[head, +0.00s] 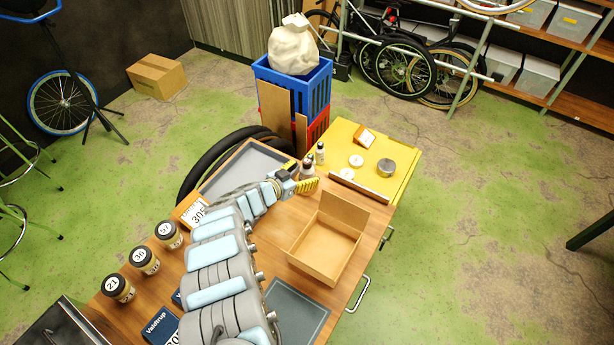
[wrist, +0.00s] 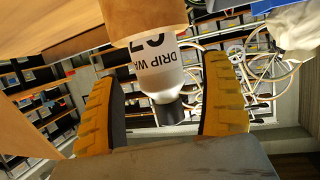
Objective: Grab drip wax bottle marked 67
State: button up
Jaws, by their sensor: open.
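The drip wax bottle (wrist: 160,62) hangs upside down in the wrist view, with a white label, a brown band and a dark cap (wrist: 171,112). Its label reads "DRIP WA", and an inverted, partly cut-off number looks like 67. My gripper (wrist: 158,75) is open, one yellow padded finger on each side of the bottle, with gaps visible beside it. In the head view my gripper (head: 303,184) is at the bottle (head: 307,169), near the yellow mat's left edge. A second small bottle (head: 320,152) stands just behind it.
The yellow mat (head: 398,160) bears a grey tin, white discs and an orange-and-white box. An open cardboard box (head: 313,262) lies in front of my gripper. A grey tray (head: 246,172) is to the left. Blue and red crates (head: 318,95) stand behind.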

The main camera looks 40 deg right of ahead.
jog(key=shift+x, duration=0.9)
jog(key=c, duration=1.3)
jog(key=shift+r, duration=0.1)
jog(key=shift+c, duration=0.2)
